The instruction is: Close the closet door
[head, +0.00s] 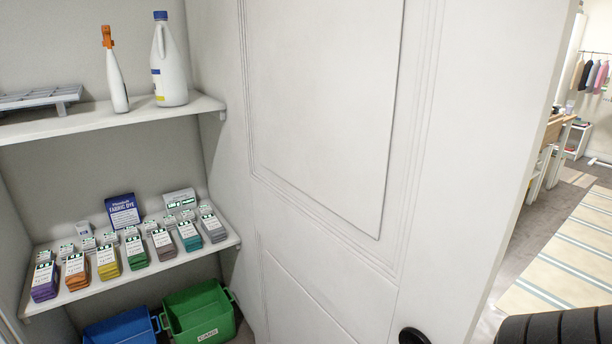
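A white panelled closet door (325,120) fills the middle of the head view, standing open beside the closet shelves. Its free edge is on the right, toward the room. A dark round knob (413,336) shows low on the door at the bottom edge of the view. A dark ribbed part at the bottom right corner looks like part of my arm. Neither gripper's fingers show, so I cannot see any contact with the door.
The closet's upper shelf (112,117) holds a spray bottle (117,80) and a white jug (168,70). The lower shelf (150,268) holds several dye packets. A green bin (200,315) and a blue bin (122,330) sit below. A striped rug (565,255) lies right of the door.

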